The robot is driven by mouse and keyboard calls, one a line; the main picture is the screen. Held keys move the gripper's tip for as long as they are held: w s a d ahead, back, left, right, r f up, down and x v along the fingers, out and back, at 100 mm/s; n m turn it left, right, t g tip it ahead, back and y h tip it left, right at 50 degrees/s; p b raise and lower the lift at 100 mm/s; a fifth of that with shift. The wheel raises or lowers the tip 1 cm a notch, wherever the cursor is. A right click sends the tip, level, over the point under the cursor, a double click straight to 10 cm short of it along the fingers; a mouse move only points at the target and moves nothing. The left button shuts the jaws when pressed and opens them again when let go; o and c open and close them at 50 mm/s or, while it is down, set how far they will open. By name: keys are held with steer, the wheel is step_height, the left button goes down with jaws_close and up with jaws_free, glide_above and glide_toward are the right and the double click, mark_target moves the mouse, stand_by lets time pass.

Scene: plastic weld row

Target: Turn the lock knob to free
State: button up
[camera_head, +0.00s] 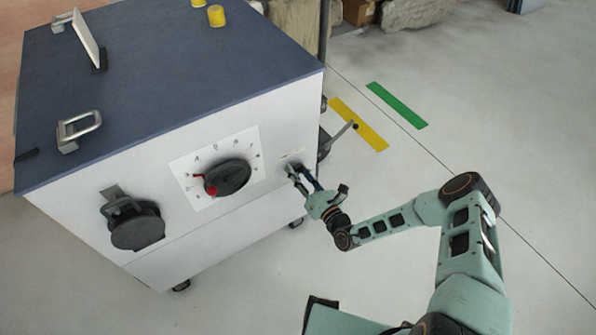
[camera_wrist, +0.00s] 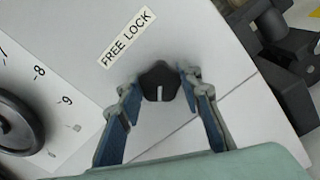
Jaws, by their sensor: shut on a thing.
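The lock knob (camera_wrist: 158,72) is a small dark knob with a white line on its face, on the white front panel. A white label reading FREE LOCK (camera_wrist: 127,39) is on the panel just above it in the wrist view. The white line runs nearly straight up and down in that picture; which word it points to, I cannot tell. My gripper (camera_wrist: 162,88) has its blue-padded fingers on either side of the knob and is shut on it. In the head view my gripper (camera_head: 297,175) is at the cabinet's right front, hiding most of the knob.
A large dial (camera_head: 228,178) with a numbered plate is left of the knob. A dark round fitting (camera_head: 138,228) is farther left. The cabinet's blue top (camera_head: 170,85) carries handles and yellow caps (camera_head: 216,15). A lever (camera_head: 340,136) juts from the right side. The floor on the right is open.

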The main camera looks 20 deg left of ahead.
steer(key=o, duration=1.2)
steer(key=shift+c, duration=0.2)
steer(key=v, duration=1.2)
steer(key=shift+w, duration=0.1)
